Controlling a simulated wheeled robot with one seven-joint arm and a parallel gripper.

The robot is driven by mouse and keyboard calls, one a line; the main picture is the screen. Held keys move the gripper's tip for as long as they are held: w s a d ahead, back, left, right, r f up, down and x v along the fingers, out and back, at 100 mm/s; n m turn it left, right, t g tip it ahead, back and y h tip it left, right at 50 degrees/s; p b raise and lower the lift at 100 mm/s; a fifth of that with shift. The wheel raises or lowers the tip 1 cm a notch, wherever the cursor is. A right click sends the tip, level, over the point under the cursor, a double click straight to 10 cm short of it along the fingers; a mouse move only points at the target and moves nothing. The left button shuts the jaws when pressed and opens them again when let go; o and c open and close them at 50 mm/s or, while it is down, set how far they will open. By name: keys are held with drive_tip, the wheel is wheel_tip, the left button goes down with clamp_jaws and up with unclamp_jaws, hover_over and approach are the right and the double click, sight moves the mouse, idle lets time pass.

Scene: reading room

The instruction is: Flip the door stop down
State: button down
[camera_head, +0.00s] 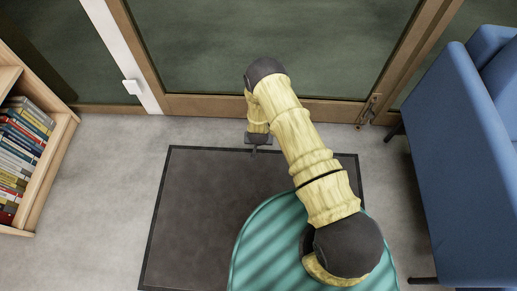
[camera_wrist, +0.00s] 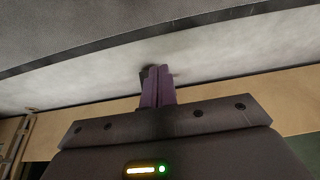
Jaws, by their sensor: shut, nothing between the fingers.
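The door stop (camera_head: 370,107) is a small metal fitting low on the right end of the wooden door's bottom rail, just above the floor. At this size I cannot tell its exact pose. A metal fitting, seemingly the same stop, shows at the left edge of the wrist view (camera_wrist: 17,142). My gripper (camera_head: 254,151) is near the mat's far edge, in front of the door and well left of the stop. In the wrist view its dark purple fingers (camera_wrist: 158,72) are together and empty, apart from the stop.
The glazed door (camera_head: 250,104) has a wooden frame, with a white post and handle (camera_head: 132,87) at left. A dark mat (camera_head: 190,220) lies on the grey floor. A blue chair (camera_head: 450,150) stands close at right, near the stop. A bookshelf (camera_head: 50,165) is at left.

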drive_tip(key=s+r+p, duration=0.2)
drive_tip(key=s+p, duration=0.1)
drive_tip(key=s, duration=0.3)
drive_tip(key=w+d+r+y+p, duration=0.1)
drive_tip(key=w+d+r+p, duration=0.15)
drive_tip(key=r, duration=1.35)
drive_tip(key=w+d+r+p, duration=0.1)
drive_tip(key=d+r+p, duration=0.2)
drive_tip(key=r, duration=1.4)
drive_tip(key=s+d+r+g+p, duration=0.1)
drive_tip(key=s+d+r+p, duration=0.3)
drive_tip(key=s+r, duration=0.6)
drive_tip(key=s+d+r+g+p, duration=0.1)
drive_tip(key=s+d+r, duration=0.55)
drive_tip(key=r, duration=0.75)
drive_tip(key=w+p+v, duration=0.2)
drive_tip(key=p+v, duration=1)
drive_tip(key=w+a+r+p+v, duration=0.1)
drive_tip(key=w+p+v, duration=0.2)
drive_tip(key=p+v, duration=0.9)
drive_tip(key=w+a+p+v, duration=0.1)
drive_tip(key=w+p+v, duration=0.1)
drive_tip(key=p+v, duration=1)
drive_tip(key=shift+w+a+r+n+h+p, duration=0.3)
drive_tip(key=shift+w+a+r+h+p, duration=0.15)
drive_tip(key=shift+a+p, duration=0.2)
drive_tip(key=shift+s, duration=0.1)
